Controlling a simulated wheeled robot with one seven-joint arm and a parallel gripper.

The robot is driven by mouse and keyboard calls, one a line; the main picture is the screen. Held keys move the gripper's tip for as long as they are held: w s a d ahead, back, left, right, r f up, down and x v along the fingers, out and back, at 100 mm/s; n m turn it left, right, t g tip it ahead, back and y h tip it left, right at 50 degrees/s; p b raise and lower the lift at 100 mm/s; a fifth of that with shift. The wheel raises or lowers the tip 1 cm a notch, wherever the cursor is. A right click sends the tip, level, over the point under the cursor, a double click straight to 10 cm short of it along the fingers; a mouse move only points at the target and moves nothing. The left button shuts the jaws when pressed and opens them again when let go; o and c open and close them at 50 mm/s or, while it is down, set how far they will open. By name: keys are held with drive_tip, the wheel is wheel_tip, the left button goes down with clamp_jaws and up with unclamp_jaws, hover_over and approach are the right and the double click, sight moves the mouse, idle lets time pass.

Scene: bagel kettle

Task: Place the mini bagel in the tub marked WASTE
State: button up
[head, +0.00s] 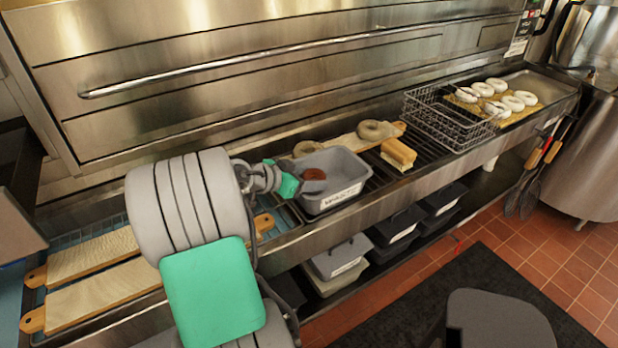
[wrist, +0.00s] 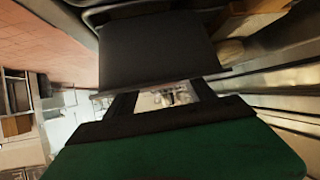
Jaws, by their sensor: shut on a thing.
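The mini bagel (head: 314,174) is a small reddish-brown ring. My gripper (head: 303,180) is shut on it, at the left side of the grey tub (head: 346,203). In the head view the bagel shows against the tub's inside, near its left and back walls; I cannot tell its exact height. The tub has a white label on its front, too small to read surely. In the wrist view my gripper (wrist: 164,100) shows its dark fingers, and a dark grey panel fills the space above them; the bagel cannot be made out there.
A board with larger bagels (head: 374,130) lies behind the tub. A yellowish block (head: 398,153) sits to its right. A wire basket (head: 446,118) and white rings (head: 496,86) are farther right. The oven front (head: 250,80) rises behind. Lidded tubs (head: 340,257) stand on the shelf below.

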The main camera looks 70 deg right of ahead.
drive_tip(key=shift+f, duration=0.15)
drive_tip(key=o, duration=1.3)
drive_tip(key=shift+o, duration=0.2)
